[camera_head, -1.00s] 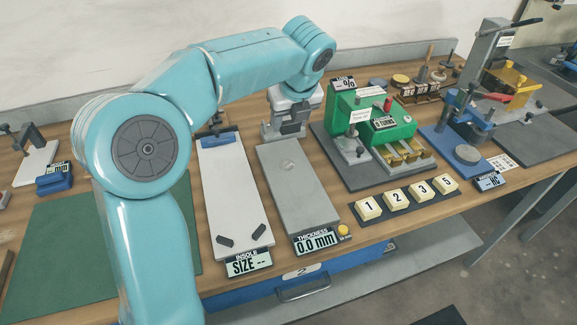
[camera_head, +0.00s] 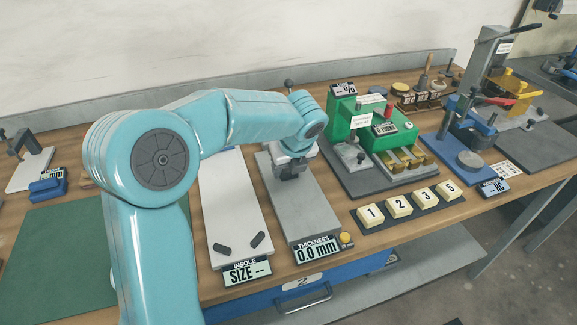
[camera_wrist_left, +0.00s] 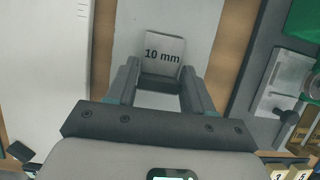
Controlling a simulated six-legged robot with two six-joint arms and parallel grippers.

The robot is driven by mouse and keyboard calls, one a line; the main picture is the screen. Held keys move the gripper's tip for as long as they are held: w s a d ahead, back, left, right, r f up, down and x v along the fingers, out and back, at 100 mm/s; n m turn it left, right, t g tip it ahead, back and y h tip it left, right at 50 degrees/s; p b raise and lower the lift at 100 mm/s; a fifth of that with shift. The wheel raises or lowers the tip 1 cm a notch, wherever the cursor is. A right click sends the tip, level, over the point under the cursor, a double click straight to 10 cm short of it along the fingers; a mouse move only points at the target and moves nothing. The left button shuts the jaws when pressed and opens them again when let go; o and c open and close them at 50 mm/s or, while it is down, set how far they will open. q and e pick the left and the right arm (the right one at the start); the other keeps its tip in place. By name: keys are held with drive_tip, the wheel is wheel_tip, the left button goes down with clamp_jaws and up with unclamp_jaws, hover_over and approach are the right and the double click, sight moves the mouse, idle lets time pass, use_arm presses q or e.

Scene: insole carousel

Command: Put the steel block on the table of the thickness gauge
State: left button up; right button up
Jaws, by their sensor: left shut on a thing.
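The thickness gauge has a long grey table (camera_head: 312,212) and a front display (camera_head: 317,250) reading 0.0 mm. My left gripper (camera_head: 290,174) is over the rear part of this table. In the left wrist view its fingers are shut on the steel block (camera_wrist_left: 163,50), a grey block marked "10 mm". The gauge table (camera_wrist_left: 190,15) shows behind the block in that view. In the head view the gripper and arm hide the block, and I cannot tell whether it touches the table. My right gripper is not in view.
The white insole gauge board (camera_head: 232,205) lies left of the thickness gauge. A green machine (camera_head: 375,130) on a dark base stands to the right, with numbered blocks (camera_head: 397,205) in front of it. A yellow button (camera_head: 346,238) sits beside the display. The table's front part is clear.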

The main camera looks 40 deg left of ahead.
use_arm(q)
drive_tip(key=o, duration=1.1)
drive_tip(key=shift+w+f, duration=0.1)
drive_tip(key=shift+f, duration=0.05)
drive_tip(key=shift+o, duration=0.2)
drive_tip(key=shift+r, duration=0.2)
drive_tip(key=p+v, duration=0.2)
drive_tip(key=v, duration=1)
